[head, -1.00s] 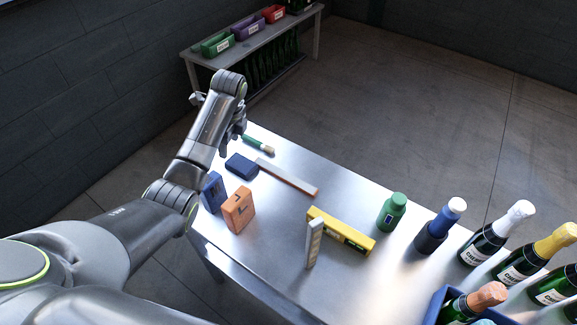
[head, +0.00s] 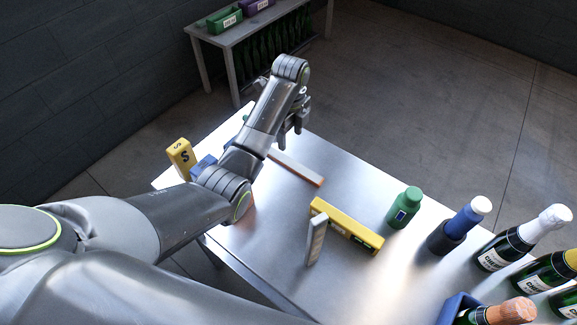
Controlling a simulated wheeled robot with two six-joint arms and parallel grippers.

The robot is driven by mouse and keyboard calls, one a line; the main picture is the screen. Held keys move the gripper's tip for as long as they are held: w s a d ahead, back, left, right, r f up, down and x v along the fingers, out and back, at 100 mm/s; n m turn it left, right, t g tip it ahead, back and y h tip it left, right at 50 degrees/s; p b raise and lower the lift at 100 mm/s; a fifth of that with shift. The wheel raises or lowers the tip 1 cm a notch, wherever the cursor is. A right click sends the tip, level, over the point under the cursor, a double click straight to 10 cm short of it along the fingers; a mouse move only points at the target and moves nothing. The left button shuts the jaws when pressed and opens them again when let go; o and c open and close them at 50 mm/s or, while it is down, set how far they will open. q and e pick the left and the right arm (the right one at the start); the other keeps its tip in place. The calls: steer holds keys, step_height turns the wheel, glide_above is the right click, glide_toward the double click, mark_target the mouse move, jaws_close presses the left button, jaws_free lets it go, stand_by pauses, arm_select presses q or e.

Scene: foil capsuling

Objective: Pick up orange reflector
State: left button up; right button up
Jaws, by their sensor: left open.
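My left gripper (head: 296,120) hangs above the far left part of the table, fingers pointing down, and is open with nothing seen in it. No thing can be named for certain as the orange reflector. The orange block seen earlier is mostly covered by my left arm; only a trace of orange shows beside the elbow. My right gripper is out of view.
A yellow bar (head: 346,226) and an upright pale block (head: 316,239) stand mid-table (head: 365,180). A yellow S block (head: 181,157) and blue block (head: 203,166) are at left.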

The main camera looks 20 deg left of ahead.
mark_target(288, 161)
arm_select(q)
step_height(288, 161, down, 4)
steer(key=shift+s+a+r+p, duration=0.1)
steer(key=shift+p, duration=0.2)
steer(key=f, duration=0.2)
steer(key=f+p, duration=0.1)
steer(key=f, duration=0.2)
steer(key=shift+s+a+f, duration=0.2)
steer(key=shift+f, duration=0.3)
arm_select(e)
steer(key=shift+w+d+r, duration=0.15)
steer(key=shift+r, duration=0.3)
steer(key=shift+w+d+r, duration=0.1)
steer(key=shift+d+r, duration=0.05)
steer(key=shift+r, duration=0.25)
arm_select(q)
steer(key=shift+c, duration=0.2)
steer(key=c, duration=0.9)
steer(key=shift+c, duration=0.7)
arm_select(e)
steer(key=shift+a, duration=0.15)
